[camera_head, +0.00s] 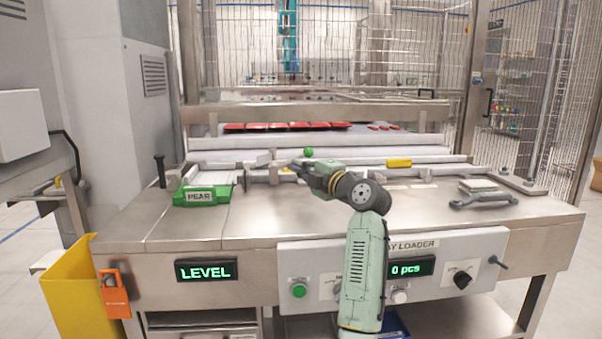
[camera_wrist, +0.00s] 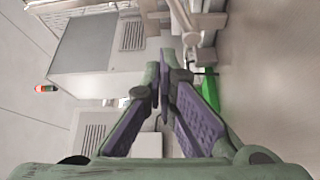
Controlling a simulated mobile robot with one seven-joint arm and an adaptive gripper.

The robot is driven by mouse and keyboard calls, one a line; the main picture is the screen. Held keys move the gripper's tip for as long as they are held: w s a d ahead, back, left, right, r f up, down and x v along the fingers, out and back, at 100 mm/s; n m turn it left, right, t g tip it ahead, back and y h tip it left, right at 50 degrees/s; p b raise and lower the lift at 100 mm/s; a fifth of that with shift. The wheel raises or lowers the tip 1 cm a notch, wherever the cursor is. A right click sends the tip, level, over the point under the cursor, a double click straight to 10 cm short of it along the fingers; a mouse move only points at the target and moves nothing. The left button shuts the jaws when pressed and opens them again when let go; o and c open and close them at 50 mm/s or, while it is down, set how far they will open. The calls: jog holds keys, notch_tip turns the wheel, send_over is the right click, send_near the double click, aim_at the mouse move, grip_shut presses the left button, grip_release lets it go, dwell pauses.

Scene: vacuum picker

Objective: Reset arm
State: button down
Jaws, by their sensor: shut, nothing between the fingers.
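My arm rises from the bottom of the head view in front of the tray loader bench (camera_head: 255,225). My gripper (camera_head: 296,168) points left over the bench top, near its back rails. In the wrist view my gripper (camera_wrist: 163,80) has its purple-padded fingers brought together at the tips, with nothing between them. The green PEAR tray (camera_head: 202,196) sits on the bench to the left of the gripper. It also shows in the wrist view as a green strip (camera_wrist: 210,90) beyond the right finger.
A small green ball (camera_head: 308,152) is behind the gripper by the rails. A yellow block (camera_head: 399,163) lies on the rail to the right. A grey wrench-like tool (camera_head: 484,200) lies at the right. A black upright post (camera_head: 160,170) stands at the left. Wire fencing is behind.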

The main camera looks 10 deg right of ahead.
jog(key=shift+s+d+f, duration=0.1)
jog(key=shift+s, duration=0.2)
